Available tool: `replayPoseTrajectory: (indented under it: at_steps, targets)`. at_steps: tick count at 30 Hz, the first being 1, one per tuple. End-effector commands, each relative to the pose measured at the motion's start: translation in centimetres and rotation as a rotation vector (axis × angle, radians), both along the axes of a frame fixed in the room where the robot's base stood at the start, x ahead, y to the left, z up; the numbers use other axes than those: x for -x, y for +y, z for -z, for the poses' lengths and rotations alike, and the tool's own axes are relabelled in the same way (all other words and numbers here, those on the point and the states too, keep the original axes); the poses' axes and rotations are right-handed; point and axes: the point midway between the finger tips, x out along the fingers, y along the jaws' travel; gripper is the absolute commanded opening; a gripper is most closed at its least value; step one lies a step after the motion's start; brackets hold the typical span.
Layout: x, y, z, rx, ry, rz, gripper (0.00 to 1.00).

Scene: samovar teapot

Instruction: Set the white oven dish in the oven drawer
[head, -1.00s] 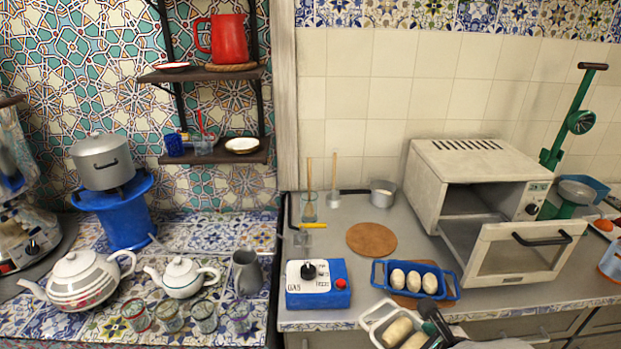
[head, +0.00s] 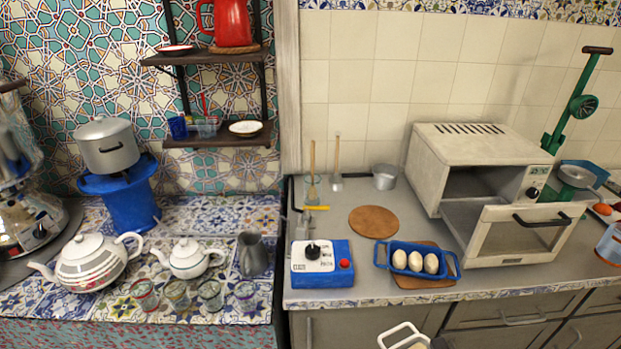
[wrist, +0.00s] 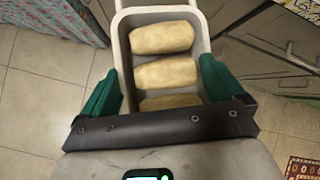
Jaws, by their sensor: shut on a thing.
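The white oven dish (wrist: 121,50) holds several pale, loaf-like pieces. My gripper (wrist: 160,68) is shut on it, with a green finger against each side wall. In the head view, only the dish's far rim (head: 401,329) shows at the bottom edge, in front of the counter. My gripper is mostly cut off there. The white oven (head: 478,158) stands on the right of the counter. Its drawer (head: 520,246) is pulled out towards the front, with a dark handle.
A blue tray (head: 382,263) with three egg-like objects stands on a wooden board left of the drawer. A blue-and-white control box (head: 318,262) stands further left. A round wooden board (head: 373,221) lies behind. A green stand (head: 575,105) is right of the oven.

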Motion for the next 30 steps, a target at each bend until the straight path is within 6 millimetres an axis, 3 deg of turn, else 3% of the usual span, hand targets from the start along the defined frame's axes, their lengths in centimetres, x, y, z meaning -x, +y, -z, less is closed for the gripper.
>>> replayPoseTrajectory:
  at_steps: [3,10,16,30]
  targets:
    - [1.2,0.4,2.0,-0.002,0.002,0.044,0.51]
    - [2.0,2.3,4.0,-0.001,-0.002,0.097,0.51]
    - [1.9,3.3,4.3,0.001,-0.003,0.117,0.50]
    - [1.9,3.5,4.4,0.001,-0.003,0.117,0.50]
